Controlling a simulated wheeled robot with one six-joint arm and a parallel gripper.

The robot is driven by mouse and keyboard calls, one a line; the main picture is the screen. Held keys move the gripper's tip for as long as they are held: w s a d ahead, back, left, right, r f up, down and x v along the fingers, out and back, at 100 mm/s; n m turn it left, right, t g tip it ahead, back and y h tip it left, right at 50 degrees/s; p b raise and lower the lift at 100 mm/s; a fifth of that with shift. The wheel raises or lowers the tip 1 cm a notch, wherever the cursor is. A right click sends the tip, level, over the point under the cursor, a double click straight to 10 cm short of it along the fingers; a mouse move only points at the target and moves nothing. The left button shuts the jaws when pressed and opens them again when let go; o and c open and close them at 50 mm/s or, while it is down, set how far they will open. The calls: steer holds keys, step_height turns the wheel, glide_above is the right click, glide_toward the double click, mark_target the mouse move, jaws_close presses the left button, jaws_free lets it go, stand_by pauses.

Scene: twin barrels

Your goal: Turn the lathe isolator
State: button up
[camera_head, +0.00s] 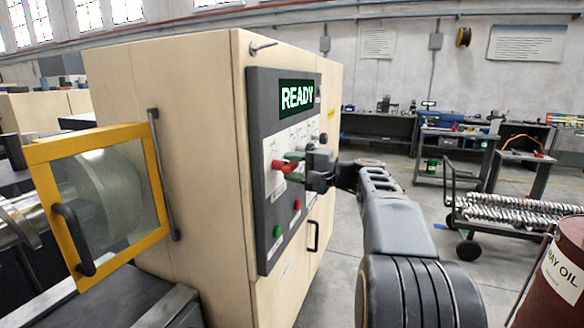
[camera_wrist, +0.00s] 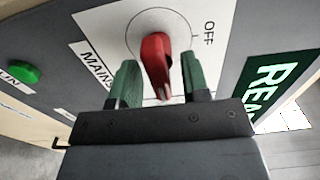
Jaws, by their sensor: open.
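My gripper (camera_wrist: 160,85) is open, with one green finger on each side of the handle's lower end. Gaps show between the fingers and the handle. In the head view my gripper (camera_head: 293,162) is at the panel, right of the knob, and partly hides the plate.
A READY display (camera_head: 297,97) is above the isolator. A green button (camera_head: 278,231) and a red button (camera_head: 297,205) are below. A yellow-framed guard (camera_head: 100,205) stands left of the cabinet. A cart (camera_head: 500,215) and an oil drum (camera_head: 562,270) are at right.

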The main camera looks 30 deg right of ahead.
steer(key=b+v, duration=0.1)
steer(key=v, duration=1.2)
steer(key=shift+s, duration=0.25)
steer(key=shift+d, duration=0.15)
step_height(320, 180, down, 10)
steer(key=d+m+g+h, duration=0.2)
steer(key=m+h, duration=0.1)
steer(key=h, duration=0.2)
steer(key=s+a+f+n+g+h, duration=0.1)
steer(key=s+a+f+g+h, duration=0.15)
steer(key=a+f+g, duration=0.55)
steer(key=s+a+f+n+h+p, duration=0.2)
steer(key=s+a+f+n, duration=0.1)
steer(key=a, duration=0.4)
steer(key=s+a+f+n+h+p, duration=0.2)
steer(key=s+a+f+n, duration=0.1)
steer(key=s+a+n, duration=0.3)
steer(key=shift+s+a+f+n+h, duration=0.3)
steer(key=shift+a+n, duration=0.6)
steer(key=shift+n, duration=0.4)
steer(key=shift+w, duration=0.1)
